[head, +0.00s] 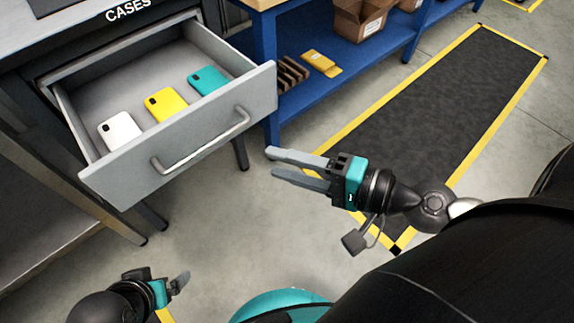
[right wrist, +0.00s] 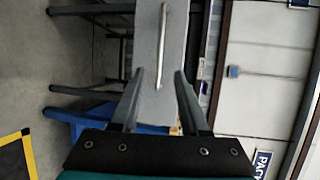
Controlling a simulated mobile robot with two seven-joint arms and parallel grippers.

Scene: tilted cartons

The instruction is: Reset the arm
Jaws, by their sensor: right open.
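My right gripper (head: 272,163) is in the middle of the head view, its fingers apart and pointing left, with nothing between them. It appears past the lower right end of the open drawer (head: 185,158), apart from its handle (head: 205,146). In the right wrist view, the two fingers (right wrist: 160,73) are spread, with the grey drawer front (right wrist: 172,50) and its handle (right wrist: 161,45) beyond them. My left gripper (head: 182,282) is low at the left of the head view. Its finger gap cannot be made out.
The drawer holds a white case (head: 119,131), a yellow case (head: 165,103) and a teal case (head: 207,80). A blue shelf unit (head: 345,75) with cartons (head: 362,20) stands behind. A dark floor mat (head: 430,110) with yellow edges lies right. Floor below the drawer is clear.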

